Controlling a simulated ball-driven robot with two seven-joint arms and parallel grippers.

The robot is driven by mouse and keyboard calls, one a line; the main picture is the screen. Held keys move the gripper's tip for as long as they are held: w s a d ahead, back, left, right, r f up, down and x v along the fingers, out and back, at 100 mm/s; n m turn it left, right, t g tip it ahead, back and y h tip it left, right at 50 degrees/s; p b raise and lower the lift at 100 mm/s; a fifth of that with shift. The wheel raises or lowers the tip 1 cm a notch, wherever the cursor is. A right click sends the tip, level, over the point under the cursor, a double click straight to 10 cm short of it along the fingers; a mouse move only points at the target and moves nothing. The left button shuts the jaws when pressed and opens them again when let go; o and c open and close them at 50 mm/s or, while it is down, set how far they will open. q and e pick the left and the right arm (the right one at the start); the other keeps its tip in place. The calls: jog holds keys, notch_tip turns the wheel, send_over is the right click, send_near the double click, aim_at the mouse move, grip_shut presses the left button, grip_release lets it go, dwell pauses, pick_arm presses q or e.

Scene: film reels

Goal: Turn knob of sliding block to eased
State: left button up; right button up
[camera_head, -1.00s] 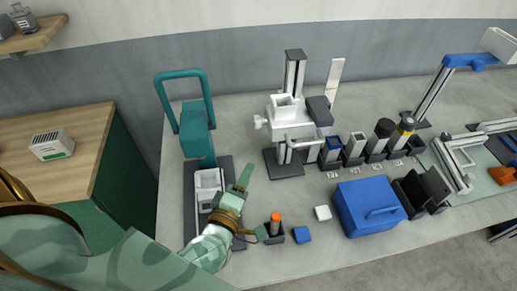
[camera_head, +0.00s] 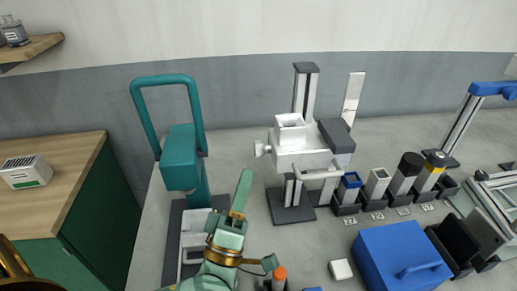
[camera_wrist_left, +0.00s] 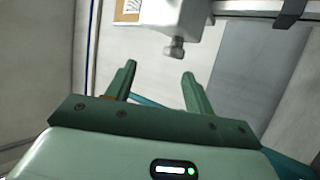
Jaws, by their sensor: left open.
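The sliding block is a white block (camera_head: 300,158) on an upright grey column with a dark base. Its small pale knob (camera_head: 261,149) sticks out on the left side. My left gripper (camera_head: 258,216) is open and empty, in front of the block and below the knob in the head view. In the left wrist view, the knob (camera_wrist_left: 176,48) hangs from the white block (camera_wrist_left: 170,14), beyond the open fingertips (camera_wrist_left: 160,72) and towards the right finger. A gap shows between knob and fingers. I cannot read the knob's setting. My right gripper is not in view.
A teal press-like device (camera_head: 181,160) with a tall handle stands left of my gripper. Several small holders (camera_head: 378,185) stand in a row right of the block. A blue box (camera_head: 398,258), a white cube (camera_head: 341,269) and an orange-topped item (camera_head: 279,275) are in front.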

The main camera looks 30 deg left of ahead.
aim_at(256, 155)
pick_arm(q)
jog(key=w, duration=0.2)
jog(key=w+r, duration=0.1)
jog(key=w, duration=0.1)
jog(key=w+a+r, duration=0.1)
jog(key=w, duration=0.1)
jog(key=shift+w+r, duration=0.1)
jog(key=shift+w, duration=0.2)
jog(key=shift+w+r, duration=0.4)
jog(key=shift+w, duration=0.15)
jog(key=c, duration=1)
jog(key=shift+o, duration=0.2)
jog(key=n+g+p, duration=0.1)
jog(key=p, duration=0.3)
jog(key=shift+r+y, duration=0.3)
jog(key=shift+r, duration=0.1)
jog(key=shift+f+g+p, duration=0.25)
jog(key=shift+g+p, duration=0.05)
jog(key=shift+p, duration=0.05)
jog(key=shift+f, duration=0.2)
